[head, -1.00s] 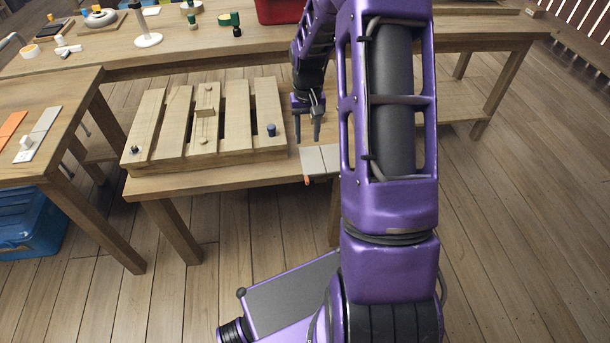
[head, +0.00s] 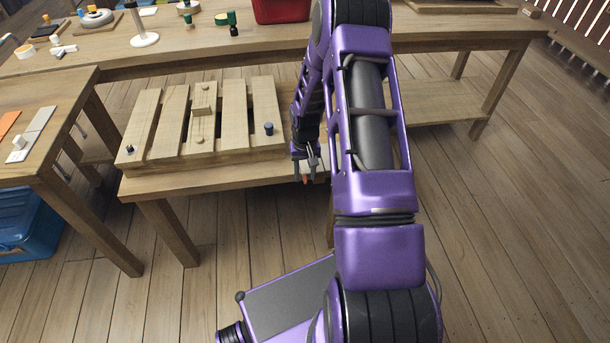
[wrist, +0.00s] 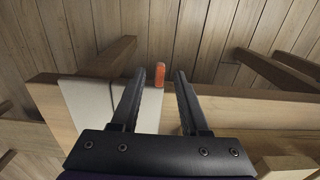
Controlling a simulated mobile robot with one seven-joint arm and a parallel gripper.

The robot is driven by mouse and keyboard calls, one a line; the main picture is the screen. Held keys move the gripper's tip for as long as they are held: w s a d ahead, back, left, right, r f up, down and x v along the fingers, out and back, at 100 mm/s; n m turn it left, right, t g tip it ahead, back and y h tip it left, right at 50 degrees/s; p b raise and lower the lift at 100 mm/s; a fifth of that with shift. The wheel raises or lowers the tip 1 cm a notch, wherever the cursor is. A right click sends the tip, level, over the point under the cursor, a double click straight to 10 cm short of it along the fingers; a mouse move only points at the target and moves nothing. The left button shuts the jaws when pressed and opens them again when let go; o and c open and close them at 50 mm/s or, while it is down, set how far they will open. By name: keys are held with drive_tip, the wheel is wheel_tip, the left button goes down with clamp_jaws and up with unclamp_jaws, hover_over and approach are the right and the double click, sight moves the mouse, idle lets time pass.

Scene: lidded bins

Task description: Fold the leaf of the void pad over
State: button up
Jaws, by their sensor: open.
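The void pad (wrist: 80,105) is a flat pale grey pad lying at the table edge in the wrist view, with a dark line across it. An orange tab (wrist: 159,77) stands out from its far edge on the right. The tab also shows in the head view (head: 306,181). My gripper (wrist: 160,88) is open and empty, with one finger on each side of the tab's line. In the head view my gripper (head: 304,178) is low over the table's right end. My gripper and arm hide most of the pad there.
A slatted wooden block (head: 200,155) with pegs stands left of my gripper on the same table (head: 190,186). A side table (head: 40,165) at the left holds grey plates and a white knob. A long bench (head: 470,32) runs behind. Floor is open at the right.

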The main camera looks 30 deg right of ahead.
drive_tip(key=shift+f, duration=0.2)
clamp_jaws()
drive_tip(key=shift+r, duration=0.1)
